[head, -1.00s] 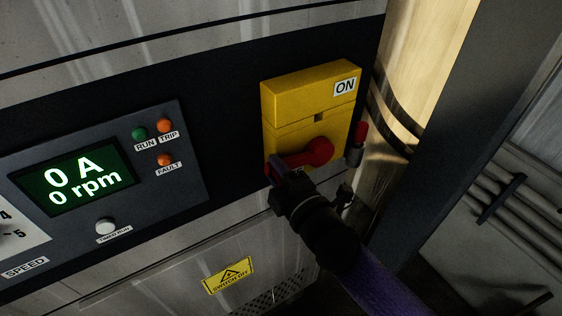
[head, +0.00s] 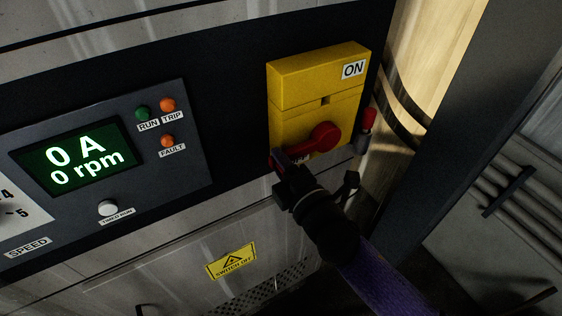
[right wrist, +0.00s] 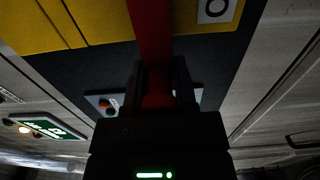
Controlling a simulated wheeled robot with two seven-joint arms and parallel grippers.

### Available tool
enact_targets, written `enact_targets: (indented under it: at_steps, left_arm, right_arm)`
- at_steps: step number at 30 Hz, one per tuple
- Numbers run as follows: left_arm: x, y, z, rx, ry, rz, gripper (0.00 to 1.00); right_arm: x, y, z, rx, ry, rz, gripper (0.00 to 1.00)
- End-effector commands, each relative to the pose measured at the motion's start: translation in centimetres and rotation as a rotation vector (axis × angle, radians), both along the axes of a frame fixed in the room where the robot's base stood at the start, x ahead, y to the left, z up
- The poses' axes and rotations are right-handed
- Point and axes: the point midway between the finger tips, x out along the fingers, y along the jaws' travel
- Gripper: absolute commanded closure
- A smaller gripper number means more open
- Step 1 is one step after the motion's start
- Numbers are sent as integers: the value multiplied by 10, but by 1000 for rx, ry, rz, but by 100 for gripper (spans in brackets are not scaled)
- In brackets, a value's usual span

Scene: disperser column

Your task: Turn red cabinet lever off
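The red lever (head: 324,136) is mounted on the front of a yellow switch box (head: 318,85) on the cabinet. It points left and slightly down from its round hub, and an ON label (head: 353,69) is at the box's upper right. My right gripper (head: 281,160) is at the lever's outer left end, hiding part of it. In the right wrist view the red lever (right wrist: 151,35) runs down between the fingers of my right gripper (right wrist: 160,75), which look closed around it. That view also shows an O label (right wrist: 213,9) on the yellow box. My left gripper is not in view.
The control panel (head: 190,185) left of the box has a display (head: 82,158) reading 0 A and 0 rpm. A small red-topped part (head: 368,120) is close by the box's right side. A dark post (head: 437,110) stands further right.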

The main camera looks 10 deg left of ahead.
Motion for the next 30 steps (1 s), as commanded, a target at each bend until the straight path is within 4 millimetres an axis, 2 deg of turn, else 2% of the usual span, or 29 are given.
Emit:
enact_targets:
  at_steps: [1, 4, 5, 15, 17, 24, 30]
  left_arm:
    - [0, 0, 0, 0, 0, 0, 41]
    - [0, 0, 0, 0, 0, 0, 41]
    - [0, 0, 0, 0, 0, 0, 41]
    - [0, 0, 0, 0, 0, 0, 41]
    - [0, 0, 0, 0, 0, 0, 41]
    - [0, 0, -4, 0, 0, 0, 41]
    - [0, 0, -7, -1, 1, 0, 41]
  right_arm:
    - [0, 0, -3, -6, 3, -1, 56]
    - [0, 0, -2, -5, 3, -1, 35]
    - [0, 0, -2, -5, 3, -1, 31]
    - [-5, -4, -2, -2, 3, -2, 31]
    - [-12, -9, -2, -3, 4, -2, 31]
    - [-55, -40, -4, -4, 6, -1, 31]
    - [-78, -57, -3, -4, 4, -1, 31]
